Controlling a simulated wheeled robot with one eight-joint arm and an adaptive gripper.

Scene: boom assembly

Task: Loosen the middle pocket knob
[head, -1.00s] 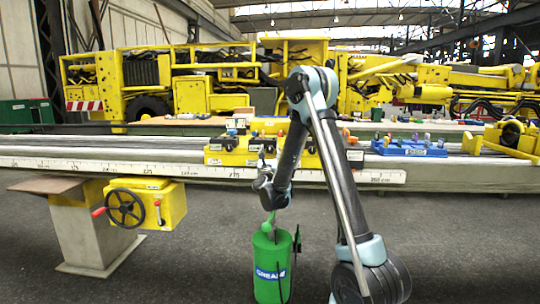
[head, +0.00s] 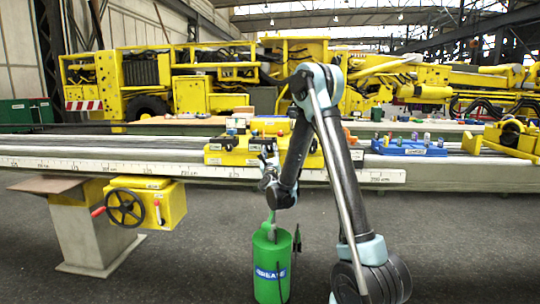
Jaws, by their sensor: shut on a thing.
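The yellow pocket fixture (head: 228,158) sits on the long rail in the middle of the head view, with small dark knobs along it. My arm comes down in front of it and hides part of its right half. My gripper (head: 268,154) is small in the picture and points up at the front middle of the fixture. It is shut on what seems to be the middle pocket knob, which its fingers hide. The knob's angle and how tight it is cannot be seen.
A green grease can (head: 264,290) shows below my wrist. A blue tray (head: 410,151) with small coloured parts lies to the right on the rail (head: 120,168). A yellow handwheel box (head: 168,205) hangs at the left. The grey floor in front is mostly clear.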

